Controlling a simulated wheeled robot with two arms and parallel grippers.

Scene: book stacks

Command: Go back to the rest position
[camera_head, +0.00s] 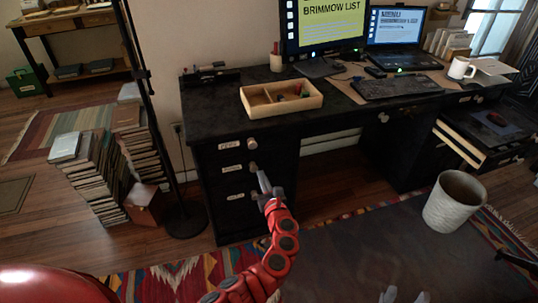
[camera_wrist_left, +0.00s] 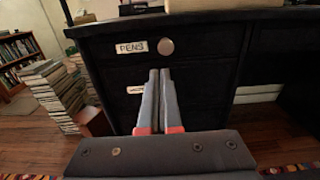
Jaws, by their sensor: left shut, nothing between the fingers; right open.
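My left gripper (camera_head: 262,178) is at the end of the red arm, in front of the drawers of the black desk (camera_head: 215,110). Its fingers are shut with nothing between them. In the left wrist view the closed fingers (camera_wrist_left: 160,75) point at the drawer fronts, under the drawer labelled PENS (camera_wrist_left: 130,47). In the head view the fingertips overlap the lower drawers, so I cannot tell whether they touch. The left-hand drawers look closed.
Tall book stacks (camera_head: 100,175) and a dark stand base (camera_head: 185,222) are left of the desk. A wooden tray (camera_head: 282,113), laptop (camera_head: 395,27) and white mug (camera_head: 461,69) are on top. A pale bin (camera_head: 455,212) stands at right.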

